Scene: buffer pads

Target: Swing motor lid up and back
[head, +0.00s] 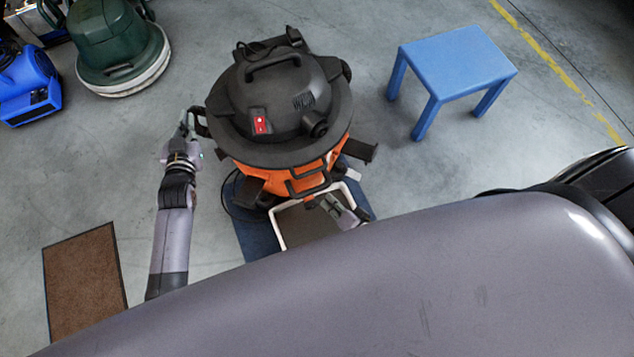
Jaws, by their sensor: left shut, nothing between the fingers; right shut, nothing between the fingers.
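The motor lid (282,92) is the black domed top of an orange vacuum drum (262,180). It has a top handle and a red switch (261,124), and it sits level on the drum as far as I can see. My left gripper (186,120) is shut and empty at the left side of the lid, close to a black side latch (199,122); I cannot tell if they touch. My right gripper (325,201) is shut and empty low at the front of the drum, near the black front bracket (308,184) and over the tray.
A white-rimmed tray (279,236) lies on a blue mat (247,232) below the drum. A blue stool (458,62) stands at the right. A green floor machine (118,45), a blue blower (25,85) and a brown mat (84,282) are at the left. Open floor lies between.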

